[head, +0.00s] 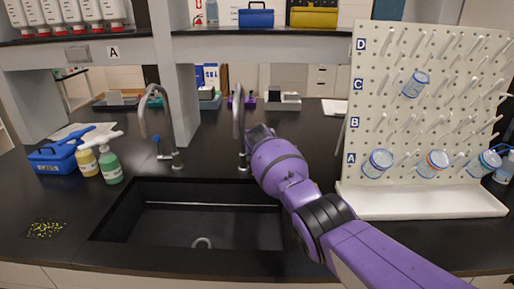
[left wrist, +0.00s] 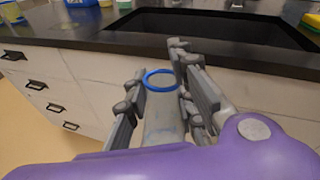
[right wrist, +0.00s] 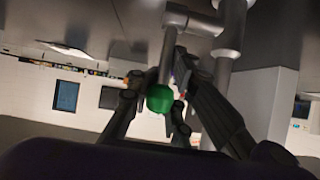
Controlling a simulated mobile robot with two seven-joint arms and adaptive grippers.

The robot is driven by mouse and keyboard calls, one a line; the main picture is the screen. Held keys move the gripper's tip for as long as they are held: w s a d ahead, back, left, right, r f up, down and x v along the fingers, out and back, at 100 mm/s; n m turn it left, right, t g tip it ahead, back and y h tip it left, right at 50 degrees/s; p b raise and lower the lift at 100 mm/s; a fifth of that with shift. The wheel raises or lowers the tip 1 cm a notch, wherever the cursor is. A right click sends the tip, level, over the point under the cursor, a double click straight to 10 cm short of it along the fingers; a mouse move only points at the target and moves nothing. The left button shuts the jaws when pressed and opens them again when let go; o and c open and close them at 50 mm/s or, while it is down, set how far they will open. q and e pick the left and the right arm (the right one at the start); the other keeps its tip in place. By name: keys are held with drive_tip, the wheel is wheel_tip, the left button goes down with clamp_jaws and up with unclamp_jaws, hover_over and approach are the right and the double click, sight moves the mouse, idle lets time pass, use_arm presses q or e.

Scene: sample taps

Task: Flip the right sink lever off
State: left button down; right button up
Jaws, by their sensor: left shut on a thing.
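The right tap (head: 239,122) rises behind the sink (head: 200,225), and my right gripper (head: 258,134) is at its right side, its fingers mostly hidden by my purple arm in the head view. The right lever is hidden there. In the right wrist view its green knob (right wrist: 159,99) lies between the fingers of my right gripper (right wrist: 157,85), which stand apart with gaps beside the knob. My left gripper (left wrist: 158,82) is shut on a clear container with a blue rim (left wrist: 163,115), held in front of the counter. The left arm is not in the head view.
The left tap (head: 162,115) has a blue-tipped lever (head: 157,140). A white pegboard (head: 405,110) with several blue- and orange-rimmed containers stands on the right. Spray bottles (head: 109,162) and a blue box (head: 54,158) are on the left. A shelf post (head: 178,90) stands between.

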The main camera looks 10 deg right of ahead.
drive_tip(key=o, duration=0.5)
drive_tip(key=shift+w+a, duration=0.15)
drive_tip(key=shift+a, duration=0.1)
drive_tip(key=shift+d, duration=0.15)
drive_tip(key=shift+s+r, duration=0.1)
drive_tip(key=shift+s, duration=0.1)
drive_tip(key=v, duration=1.1)
drive_tip(key=shift+s+a+r, duration=0.2)
drive_tip(key=shift+s+r, duration=0.05)
drive_tip(key=shift+r, duration=0.05)
drive_tip(key=shift+s+f, duration=0.1)
